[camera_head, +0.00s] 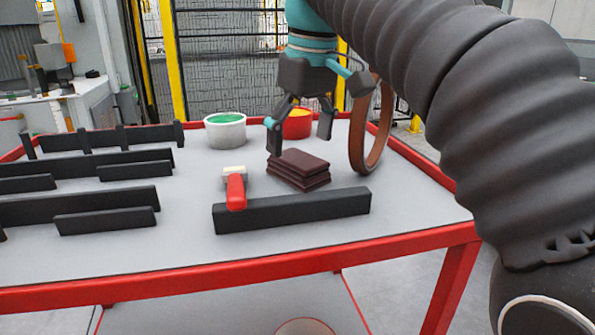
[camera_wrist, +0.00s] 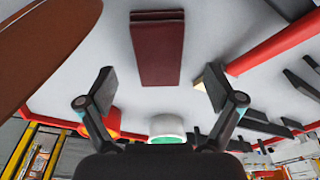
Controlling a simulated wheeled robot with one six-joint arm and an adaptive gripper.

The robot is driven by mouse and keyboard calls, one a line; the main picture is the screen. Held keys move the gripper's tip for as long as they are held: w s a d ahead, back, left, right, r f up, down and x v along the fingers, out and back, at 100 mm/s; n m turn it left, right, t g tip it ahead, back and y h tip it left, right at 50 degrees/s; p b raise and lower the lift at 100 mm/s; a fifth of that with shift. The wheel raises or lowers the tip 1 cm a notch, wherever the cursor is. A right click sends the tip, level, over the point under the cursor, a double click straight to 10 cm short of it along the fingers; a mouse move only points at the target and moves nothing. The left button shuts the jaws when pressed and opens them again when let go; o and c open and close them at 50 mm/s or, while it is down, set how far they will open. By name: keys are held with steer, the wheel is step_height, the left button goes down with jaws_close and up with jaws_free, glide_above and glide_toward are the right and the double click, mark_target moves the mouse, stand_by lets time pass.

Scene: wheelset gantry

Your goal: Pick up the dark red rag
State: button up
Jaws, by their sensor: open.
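The dark red rag (camera_head: 299,168) is a folded stack lying on the grey top of the red-edged table (camera_head: 120,231). In the wrist view the rag (camera_wrist: 158,50) lies ahead of the fingertips, between their lines. My gripper (camera_head: 300,135) is above the rag with its two fingers spread and nothing between them. In the wrist view the open fingers of my gripper (camera_wrist: 155,90) stand on either side, apart from the rag. The left finger overlaps the rag's left edge in the head view, and I cannot tell the exact height gap.
A red-handled brush (camera_head: 236,190) lies left of the rag, and a black bar (camera_head: 292,210) in front. A brown ring (camera_head: 372,150) stands close on the right. A white tub with green contents (camera_head: 225,130) and a red tub (camera_head: 298,123) stand behind. Black bars fill the left.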

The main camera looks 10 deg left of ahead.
mark_target(298, 157)
steer(key=f, duration=0.1)
steer(key=f+b, duration=0.1)
steer(key=f, duration=0.2)
steer(key=shift+w+a+f, duration=0.1)
steer(key=shift+w+a, duration=0.2)
steer(key=c, duration=1.4)
steer(key=shift+o, duration=0.2)
step_height(298, 157, up, 10)
steer(key=p, duration=0.4)
steer(key=o, duration=0.4)
steer(key=shift+c, duration=0.7)
